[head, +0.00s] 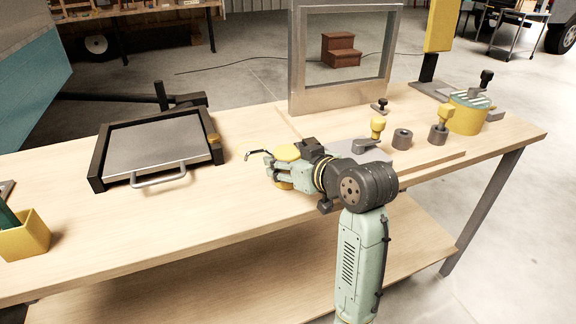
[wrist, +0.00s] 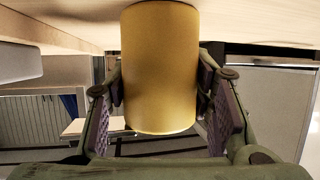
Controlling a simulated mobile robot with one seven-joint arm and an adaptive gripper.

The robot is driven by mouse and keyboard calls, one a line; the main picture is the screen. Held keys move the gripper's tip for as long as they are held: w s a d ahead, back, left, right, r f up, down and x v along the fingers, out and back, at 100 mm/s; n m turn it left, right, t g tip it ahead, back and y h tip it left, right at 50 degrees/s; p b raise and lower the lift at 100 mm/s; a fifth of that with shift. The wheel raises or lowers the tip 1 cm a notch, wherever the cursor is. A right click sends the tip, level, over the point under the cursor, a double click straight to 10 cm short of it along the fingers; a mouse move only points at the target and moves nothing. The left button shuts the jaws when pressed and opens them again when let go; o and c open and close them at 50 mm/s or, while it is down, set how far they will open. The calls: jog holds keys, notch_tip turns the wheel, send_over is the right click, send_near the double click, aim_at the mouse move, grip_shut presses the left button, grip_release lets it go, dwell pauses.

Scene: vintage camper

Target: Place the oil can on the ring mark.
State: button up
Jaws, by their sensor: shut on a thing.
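The oil can (head: 287,152) is yellow, with a thin dark spout pointing left in the head view. My gripper (head: 280,170) is shut around its body from the right, above the middle of the workbench. In the wrist view the can's plain yellow body (wrist: 160,70) fills the space between my two fingers. My fingers partly hide the can in the head view, and I cannot tell whether its base touches the bench.
A black-framed hatch with a grey panel (head: 155,145) lies on the workbench (head: 225,215) at left. A metal window frame (head: 296,70) stands behind.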

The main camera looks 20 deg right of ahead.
jog(key=shift+c, duration=0.9)
jog(key=shift+r, duration=0.1)
